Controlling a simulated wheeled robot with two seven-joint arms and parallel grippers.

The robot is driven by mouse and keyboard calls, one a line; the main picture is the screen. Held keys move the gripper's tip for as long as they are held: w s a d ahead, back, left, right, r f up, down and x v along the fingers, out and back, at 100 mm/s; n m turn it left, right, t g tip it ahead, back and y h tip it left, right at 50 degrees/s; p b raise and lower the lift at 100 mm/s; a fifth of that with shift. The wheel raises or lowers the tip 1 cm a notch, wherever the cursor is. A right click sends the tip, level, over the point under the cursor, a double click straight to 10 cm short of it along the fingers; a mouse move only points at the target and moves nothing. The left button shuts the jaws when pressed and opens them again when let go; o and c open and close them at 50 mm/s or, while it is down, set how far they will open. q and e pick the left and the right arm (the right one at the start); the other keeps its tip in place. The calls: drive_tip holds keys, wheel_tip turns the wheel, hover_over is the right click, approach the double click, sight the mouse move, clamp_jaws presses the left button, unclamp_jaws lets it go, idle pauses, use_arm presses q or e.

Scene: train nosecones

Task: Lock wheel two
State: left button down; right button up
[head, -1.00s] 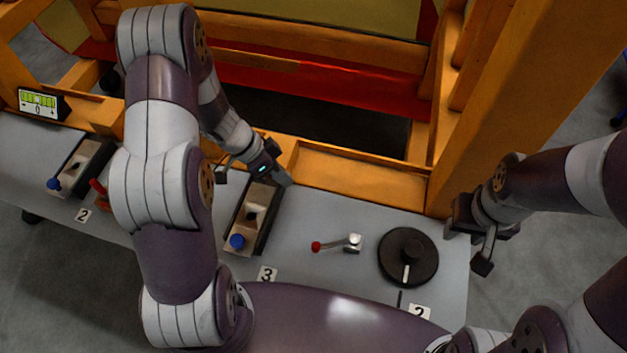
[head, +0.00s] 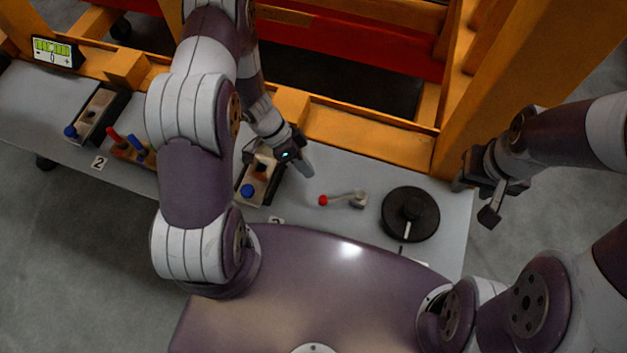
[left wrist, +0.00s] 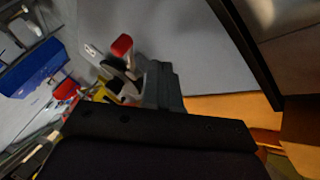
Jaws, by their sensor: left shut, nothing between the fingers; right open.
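The black round wheel (head: 410,214) lies flat on the grey table, with a pale mark on its front side and a dark line on the table before it. The label in front of it is mostly hidden by my body. Left of the wheel, a small metal lever (head: 345,197) points left, ending in a red knob (head: 323,200). My left gripper (head: 304,165) is shut and empty, behind and slightly left of the red knob, apart from it. My right gripper (head: 488,205) is open and empty, right of the wheel near the table's right edge.
A box with a blue knob (head: 247,191) stands left of the lever, close to my left gripper. Another blue-knobbed box (head: 98,115) and a red handle (head: 113,134) are farther left. An orange frame (head: 370,135) borders the table's back. A display (head: 55,52) is at far left.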

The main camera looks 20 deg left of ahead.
use_arm(q)
drive_tip(key=shift+s+d+f+p, duration=0.25)
drive_tip(key=shift+s+d+p, duration=0.15)
drive_tip(key=shift+s+d, duration=0.25)
drive_tip(key=shift+s+d+f+p, duration=0.25)
drive_tip(key=shift+s+d+p, duration=0.1)
drive_tip(key=shift+s+d, duration=0.25)
drive_tip(key=shift+s+d+f, duration=0.1)
drive_tip(key=shift+s+d, duration=0.25)
drive_tip(key=shift+s, duration=0.15)
drive_tip(key=shift+w, duration=0.1)
